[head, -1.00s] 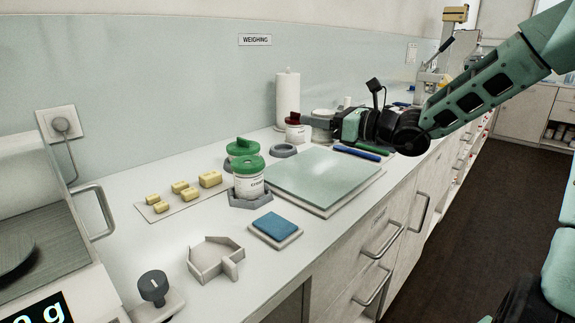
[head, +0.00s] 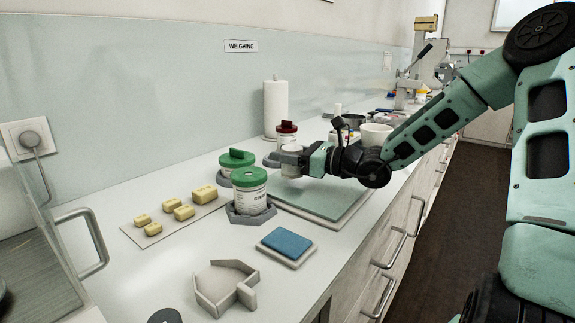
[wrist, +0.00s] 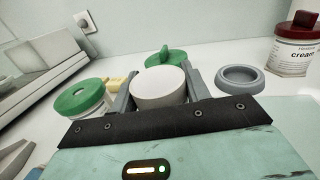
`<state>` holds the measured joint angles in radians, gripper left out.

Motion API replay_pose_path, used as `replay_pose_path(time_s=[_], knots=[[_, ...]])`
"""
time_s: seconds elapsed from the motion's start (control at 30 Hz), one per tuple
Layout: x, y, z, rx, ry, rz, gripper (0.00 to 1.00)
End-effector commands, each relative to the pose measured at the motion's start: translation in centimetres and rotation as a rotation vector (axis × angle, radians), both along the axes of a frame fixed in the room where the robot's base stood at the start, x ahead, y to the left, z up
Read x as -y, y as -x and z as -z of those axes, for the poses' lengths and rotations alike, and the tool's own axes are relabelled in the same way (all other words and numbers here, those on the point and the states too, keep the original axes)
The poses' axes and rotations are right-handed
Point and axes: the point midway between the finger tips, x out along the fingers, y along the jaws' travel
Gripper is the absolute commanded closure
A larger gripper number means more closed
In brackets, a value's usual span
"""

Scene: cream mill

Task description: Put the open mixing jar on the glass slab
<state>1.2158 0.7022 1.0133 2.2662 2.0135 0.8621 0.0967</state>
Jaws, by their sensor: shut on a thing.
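My gripper (head: 293,162) is shut on a small pale open-looking mixing jar (head: 291,156). The jar is upright between the two fingers in the wrist view (wrist: 160,90); its pale top faces up, and its inside cannot be made out clearly. The glass slab (head: 320,199) is a pale green square plate on the counter. The jar is at the slab's back-left part in the head view; whether it touches the slab or hangs just above it, I cannot tell. My gripper and forearm hide part of the slab's back.
Green-lidded jars (head: 249,195) (head: 236,160) stand left of the slab. A grey ring holder (wrist: 240,77) and a red-lidded jar (wrist: 294,50) are behind it. A blue pad (head: 287,243) and an angular tray (head: 222,283) lie in front. Yellow blocks (head: 204,194) sit at left.

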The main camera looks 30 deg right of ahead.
Motion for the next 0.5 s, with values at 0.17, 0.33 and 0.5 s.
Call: replay_pose_path(time_s=[0.17, 0.33, 0.5], knots=[[0.0, 0.0, 2.2, 0.0, -0.002, 0.0, 0.75], [0.0, 0.0, 2.1, 0.0, 0.0, 0.0, 0.75], [0.0, 0.0, 2.5, -0.001, -0.001, 0.0, 0.75]])
